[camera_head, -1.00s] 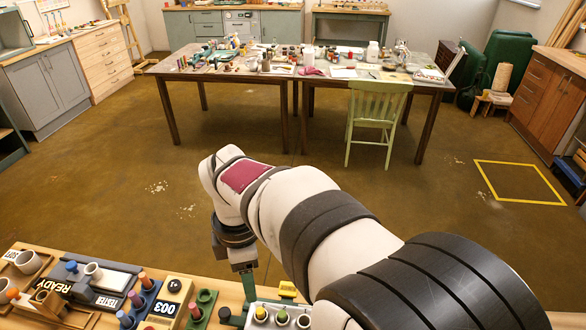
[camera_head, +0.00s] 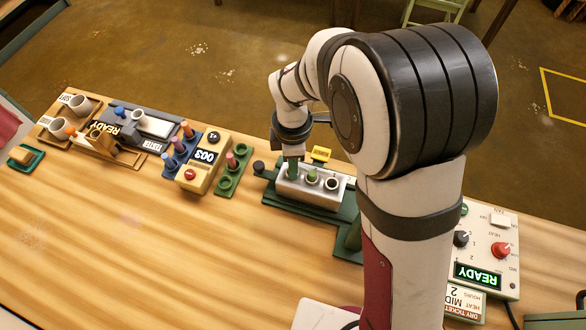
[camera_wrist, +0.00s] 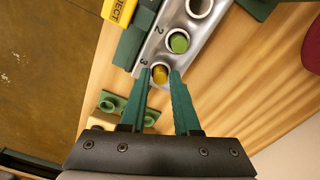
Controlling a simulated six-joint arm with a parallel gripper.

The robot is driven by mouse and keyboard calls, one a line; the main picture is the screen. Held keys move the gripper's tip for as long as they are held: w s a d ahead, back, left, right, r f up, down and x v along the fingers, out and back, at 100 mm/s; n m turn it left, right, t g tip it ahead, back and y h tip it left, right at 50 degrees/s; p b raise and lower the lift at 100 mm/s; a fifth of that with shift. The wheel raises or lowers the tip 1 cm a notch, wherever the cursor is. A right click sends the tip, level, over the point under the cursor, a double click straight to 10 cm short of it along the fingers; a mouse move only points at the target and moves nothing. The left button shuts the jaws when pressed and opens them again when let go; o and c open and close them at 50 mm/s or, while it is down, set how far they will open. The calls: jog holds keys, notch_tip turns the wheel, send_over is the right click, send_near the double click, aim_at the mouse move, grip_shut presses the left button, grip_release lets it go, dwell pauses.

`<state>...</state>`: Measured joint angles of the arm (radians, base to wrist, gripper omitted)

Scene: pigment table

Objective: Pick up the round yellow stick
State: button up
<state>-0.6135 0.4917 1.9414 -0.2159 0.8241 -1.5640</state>
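The round yellow stick (camera_wrist: 160,74) stands in the hole marked 3 of a silver metal block (camera_wrist: 185,52) in the wrist view. My gripper (camera_wrist: 159,71) is open, with its two green fingertips on either side of the stick's top and a gap showing between them. I cannot tell whether either finger touches the stick. In the head view my gripper (camera_head: 293,170) is at the left end of the block (camera_head: 309,196) and hides the yellow stick. A green stick (camera_wrist: 179,42) stands in the hole marked 2, also seen in the head view (camera_head: 312,177).
The block's third hole (camera_head: 331,184) looks empty. A yellow REJECT piece (camera_head: 320,154) is behind the block. A green two-ring rack (camera_head: 231,176) and a yellow 003 box (camera_head: 202,162) stand to the left. A control panel (camera_head: 488,250) is at right. The front left table is clear.

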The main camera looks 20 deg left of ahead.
grip_shut()
